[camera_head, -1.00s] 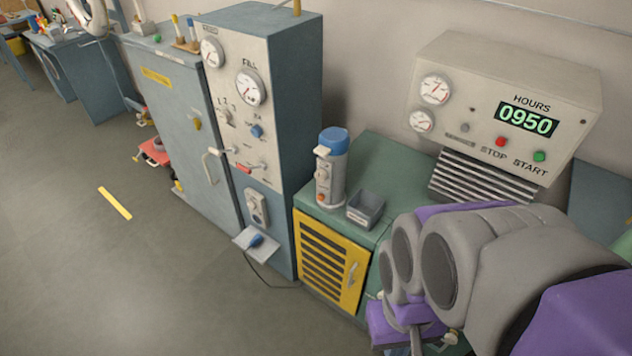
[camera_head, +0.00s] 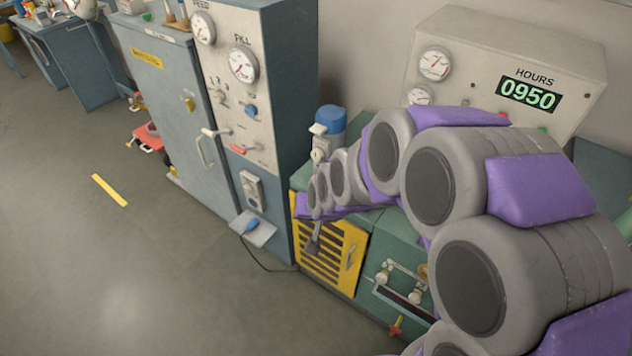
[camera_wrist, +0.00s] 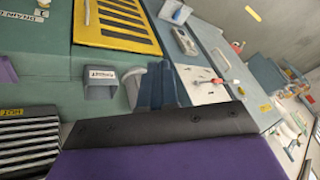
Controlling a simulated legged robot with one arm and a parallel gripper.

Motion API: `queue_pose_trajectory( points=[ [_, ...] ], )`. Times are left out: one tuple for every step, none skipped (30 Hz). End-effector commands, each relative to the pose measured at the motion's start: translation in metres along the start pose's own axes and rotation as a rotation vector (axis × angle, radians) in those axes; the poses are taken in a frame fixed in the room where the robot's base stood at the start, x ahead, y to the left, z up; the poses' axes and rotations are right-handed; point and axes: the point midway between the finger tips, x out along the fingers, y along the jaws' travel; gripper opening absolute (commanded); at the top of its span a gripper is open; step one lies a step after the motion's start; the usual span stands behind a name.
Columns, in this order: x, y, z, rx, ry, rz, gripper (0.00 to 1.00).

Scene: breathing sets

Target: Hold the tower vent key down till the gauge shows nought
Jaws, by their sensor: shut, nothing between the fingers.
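The tower is a pale cylinder with a blue cap (camera_head: 331,119) on the green bench, in the head view. My arm hides the tower's lower part. My gripper (camera_head: 313,240) is shut and empty, in front of the yellow grille and lower in the picture than the tower, apart from the key. In the wrist view I cannot make out the key or gauge.
A tall panel cabinet (camera_head: 287,95) with dials stands left of the tower. A yellow grille door (camera_head: 325,262) is below the bench top. The hours console (camera_head: 460,60) reads 0950. The floor at left is clear.

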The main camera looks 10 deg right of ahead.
Motion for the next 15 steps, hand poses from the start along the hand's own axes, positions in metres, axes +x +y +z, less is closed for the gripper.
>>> queue_pose_trajectory(
  points=[
    [0.017,-0.004,-0.006,0.014,0.027,-0.015,0.0],
    [0.026,-0.006,-0.009,0.022,0.044,-0.022,0.0],
    [0.037,-0.01,-0.016,0.033,0.074,-0.034,0.0],
    [0.044,-0.012,-0.021,0.042,0.093,-0.042,0.0],
    [0.052,-0.014,-0.025,0.051,0.116,-0.05,0.0],
    [0.064,-0.016,-0.03,0.064,0.14,-0.059,0.0],
    [0.071,-0.018,-0.035,0.073,0.163,-0.067,0.0],
    [0.078,-0.02,-0.039,0.082,0.184,-0.075,0.0],
    [0.089,-0.022,-0.044,0.095,0.212,-0.084,0.0],
    [0.097,-0.023,-0.047,0.106,0.231,-0.091,0.0],
    [0.104,-0.024,-0.051,0.116,0.253,-0.098,0.0],
    [0.113,-0.026,-0.055,0.129,0.281,-0.107,0.0],
    [0.12,-0.027,-0.058,0.139,0.302,-0.114,0.0],
    [0.128,-0.027,-0.06,0.149,0.323,-0.119,0.0],
    [0.136,-0.028,-0.065,0.162,0.353,-0.127,0.0]
  ],
)
